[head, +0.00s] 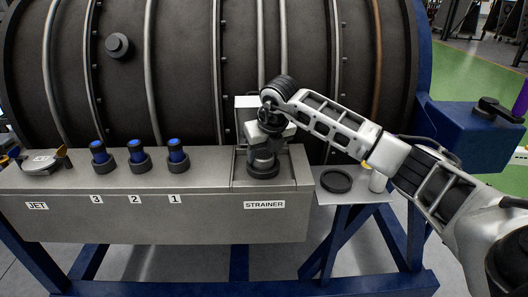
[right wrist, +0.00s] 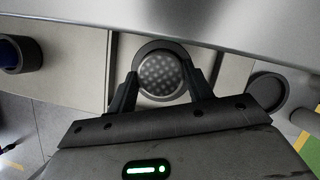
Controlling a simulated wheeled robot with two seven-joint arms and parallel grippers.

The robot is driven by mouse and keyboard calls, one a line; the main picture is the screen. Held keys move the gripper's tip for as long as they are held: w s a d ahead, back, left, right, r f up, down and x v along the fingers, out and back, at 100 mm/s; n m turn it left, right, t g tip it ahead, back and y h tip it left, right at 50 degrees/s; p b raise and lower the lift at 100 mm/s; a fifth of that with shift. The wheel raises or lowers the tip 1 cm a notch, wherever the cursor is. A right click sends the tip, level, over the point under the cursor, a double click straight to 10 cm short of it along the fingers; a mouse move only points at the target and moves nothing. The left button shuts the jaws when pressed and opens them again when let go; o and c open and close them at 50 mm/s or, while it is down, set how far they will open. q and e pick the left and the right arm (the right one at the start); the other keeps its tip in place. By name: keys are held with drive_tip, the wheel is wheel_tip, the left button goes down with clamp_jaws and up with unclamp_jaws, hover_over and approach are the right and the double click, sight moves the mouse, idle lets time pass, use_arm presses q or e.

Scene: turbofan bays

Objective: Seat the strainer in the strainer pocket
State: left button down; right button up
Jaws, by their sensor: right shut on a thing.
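The strainer (right wrist: 162,75) is a round grey piece with a dotted mesh face, seen between my right fingers in the right wrist view. My right gripper (head: 264,152) is shut on it, above the bench bay labelled STRAINER. The strainer pocket (head: 263,171) is a dark round collar in that bay, directly below the gripper. In the right wrist view the pocket's dark rim (right wrist: 157,46) shows around the far side of the strainer. The strainer looks over or in the pocket; I cannot tell how deep it is. My left gripper is not in view.
Several blue-topped plugs stand in dark collars labelled 1, 2 and 3, such as plug 1 (head: 177,152). A small side shelf (head: 350,197) holds a dark ring (head: 336,180) and a pale cylinder (head: 377,182). The large dark engine casing (head: 180,75) rises behind the bench.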

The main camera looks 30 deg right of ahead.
drive_tip(key=shift+f, duration=0.25)
drive_tip(key=shift+f, duration=0.1)
